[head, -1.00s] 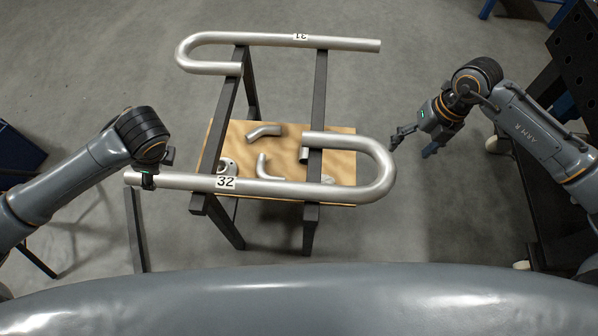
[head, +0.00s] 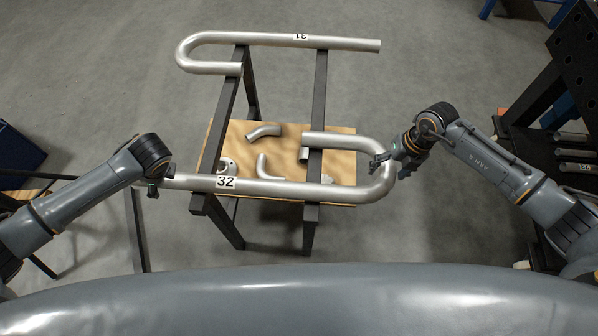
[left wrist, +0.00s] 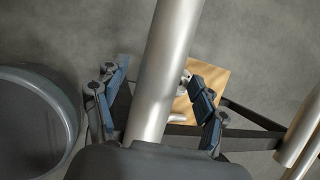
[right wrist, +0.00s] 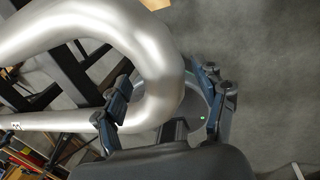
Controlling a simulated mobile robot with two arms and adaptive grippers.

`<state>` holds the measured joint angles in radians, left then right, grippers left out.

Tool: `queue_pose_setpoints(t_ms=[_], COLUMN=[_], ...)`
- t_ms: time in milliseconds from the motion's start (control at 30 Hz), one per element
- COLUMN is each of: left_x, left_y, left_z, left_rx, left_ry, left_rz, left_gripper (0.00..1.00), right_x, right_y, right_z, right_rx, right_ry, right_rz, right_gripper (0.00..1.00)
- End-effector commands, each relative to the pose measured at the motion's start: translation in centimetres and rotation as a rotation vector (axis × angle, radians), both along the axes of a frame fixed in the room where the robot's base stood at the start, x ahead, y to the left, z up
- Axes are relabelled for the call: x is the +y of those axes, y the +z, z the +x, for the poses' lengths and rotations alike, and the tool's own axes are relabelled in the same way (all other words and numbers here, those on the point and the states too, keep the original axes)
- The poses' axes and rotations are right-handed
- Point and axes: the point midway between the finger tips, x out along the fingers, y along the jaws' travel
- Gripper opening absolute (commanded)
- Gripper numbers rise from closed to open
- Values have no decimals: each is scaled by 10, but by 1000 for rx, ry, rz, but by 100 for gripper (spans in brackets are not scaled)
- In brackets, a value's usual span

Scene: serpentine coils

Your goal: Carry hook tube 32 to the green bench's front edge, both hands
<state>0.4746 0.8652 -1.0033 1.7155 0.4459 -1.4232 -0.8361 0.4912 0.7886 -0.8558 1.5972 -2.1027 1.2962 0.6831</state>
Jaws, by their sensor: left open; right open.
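Hook tube 32 (head: 275,188) is a silver J-shaped pipe with a white label, lying across the two dark rails of a stand, its bend to the right. My left gripper (head: 152,186) is open at its straight left end; in the left wrist view the tube (left wrist: 165,75) runs between the open fingers (left wrist: 160,100), with no grip seen. My right gripper (head: 384,165) is open at the bend; in the right wrist view the bend (right wrist: 165,65) passes between the spread fingers (right wrist: 163,95). The green bench cannot be made out in any view.
Hook tube 31 (head: 340,43) lies on the far part of the same rails (head: 317,100). A wooden shelf (head: 338,170) below holds several short pipe pieces. A dark rack (head: 570,75) with pipes stands at the right. Grey floor is open around the stand.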

Motion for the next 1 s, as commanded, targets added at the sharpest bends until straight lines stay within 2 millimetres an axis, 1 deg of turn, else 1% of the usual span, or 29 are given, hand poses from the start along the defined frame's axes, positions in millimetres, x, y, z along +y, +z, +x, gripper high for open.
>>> queue_pose_setpoints(t_ms=[67, 167, 200, 267, 300, 367, 400, 433, 667, 867, 1000], left_x=[0, 0, 0, 0, 0, 0, 0, 0, 0, 0, 0], left_y=[0, 0, 0, 0, 0, 0, 0, 0, 0, 5, 12], left_z=[0, 0, 0, 0, 0, 0, 0, 0, 0, 1, 1], left_rx=[0, 0, 0, 0, 0, 0, 0, 0, 0, -4, -4], left_ry=[0, 0, 0, 0, 0, 0, 0, 0, 0, 1, 1], left_rz=[0, 0, 0, 0, 0, 0, 0, 0, 0, 1, 1], left_gripper=[71, 52, 44, 32, 24, 12, 4, 0, 0, 0, 0], right_x=[0, 0, 0, 0, 0, 0, 0, 0, 0, 1, 1], right_y=[0, 0, 0, 0, 0, 0, 0, 0, 1, 5, 12], right_z=[0, 0, 0, 0, 0, 0, 0, 0, 0, 2, 2], right_rx=[0, 0, 0, 0, 0, 0, 0, 0, 0, -4, -4], right_ry=[0, 0, 0, 0, 0, 0, 0, -1, -1, -1, -1], right_rz=[0, 0, 0, 0, 1, 1, 1, 1, 1, 3, 3], right_gripper=[71, 52, 44, 32, 24, 12, 4, 0, 0, 0, 0])
